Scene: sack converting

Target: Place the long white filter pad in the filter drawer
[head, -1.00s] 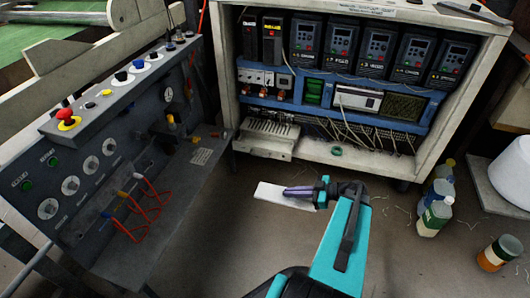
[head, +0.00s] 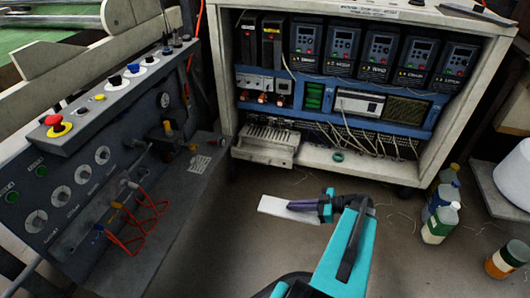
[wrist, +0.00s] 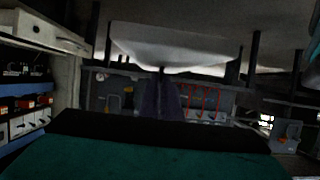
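The long white filter pad (head: 274,206) is a flat, pale strip. My gripper (head: 291,206) is shut on its right end and holds it out to the left, in front of the cabinet. In the wrist view the pad (wrist: 170,45) spans the top middle, beyond the dark fingers of my gripper (wrist: 160,85). The filter drawer (head: 262,153) appears to be the pale slotted tray sticking out at the cabinet's lower left. The pad is apart from it, nearer to me and slightly right in the head view.
The pale cabinet (head: 224,70) holds drives and loose wiring. A grey control console (head: 95,165) with knobs and red cables stands close on the left. Several bottles (head: 439,222) and an orange-labelled jar (head: 506,258) stand at the right. The floor (head: 235,225) between is mostly clear.

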